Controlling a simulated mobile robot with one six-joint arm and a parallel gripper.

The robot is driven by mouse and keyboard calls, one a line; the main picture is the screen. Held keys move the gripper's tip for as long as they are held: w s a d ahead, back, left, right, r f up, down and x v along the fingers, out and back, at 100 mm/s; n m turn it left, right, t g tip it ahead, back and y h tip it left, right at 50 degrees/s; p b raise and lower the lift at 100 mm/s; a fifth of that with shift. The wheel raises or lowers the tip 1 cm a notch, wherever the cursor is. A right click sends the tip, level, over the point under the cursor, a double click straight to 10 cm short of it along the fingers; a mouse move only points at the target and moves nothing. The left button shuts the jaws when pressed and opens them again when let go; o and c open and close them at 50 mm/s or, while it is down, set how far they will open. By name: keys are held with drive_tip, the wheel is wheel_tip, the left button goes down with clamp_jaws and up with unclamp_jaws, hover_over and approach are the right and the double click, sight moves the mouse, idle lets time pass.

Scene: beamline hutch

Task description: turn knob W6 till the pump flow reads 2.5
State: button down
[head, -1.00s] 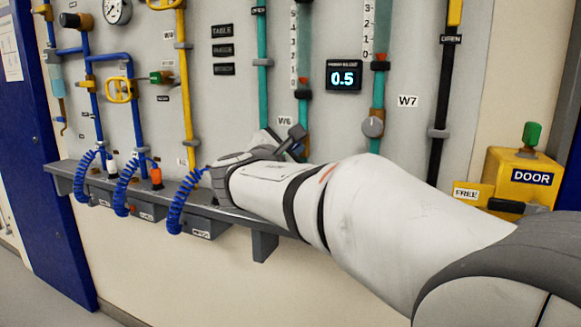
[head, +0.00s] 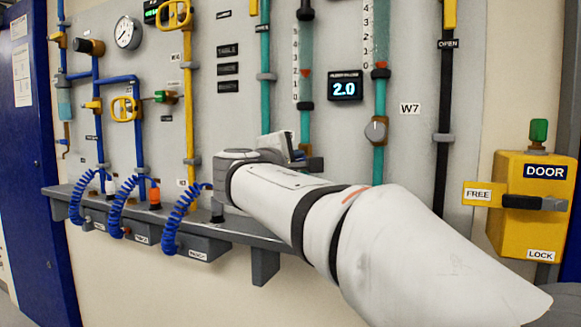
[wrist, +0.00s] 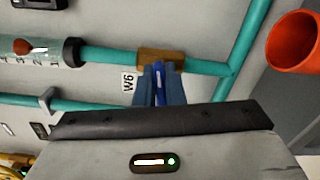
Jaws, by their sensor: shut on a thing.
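The flow display (head: 345,87) on the wall panel reads 2.0 in the head view. Left of it, the clear flow tube (head: 305,50) has a red float well above the scale's low end. The float also shows in the wrist view (wrist: 22,47). My gripper (head: 300,155) is at the foot of this tube. In the wrist view its fingers (wrist: 159,88) are shut on the blue knob W6 (wrist: 158,70), in front of a brass valve body (wrist: 160,59) beside the W6 label (wrist: 128,84). The knob is hidden in the head view.
Knob W7 (head: 376,130) sits on the pipe to the right. A shelf (head: 262,236) with coiled blue hoses (head: 181,222) runs below my arm. A yellow door box (head: 530,215) stands at the far right. An orange-red round opening (wrist: 292,42) shows in the wrist view.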

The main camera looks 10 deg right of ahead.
drive_tip(key=shift+f, duration=0.1)
idle(0.3)
drive_tip(key=c, duration=1.5)
unclamp_jaws()
drive_tip(key=shift+s, duration=0.1)
drive_tip(key=p+v, duration=0.1)
drive_tip(key=v, duration=0.6)
drive_tip(key=shift+s+a+p, duration=0.25)
drive_tip(key=shift+p, duration=0.05)
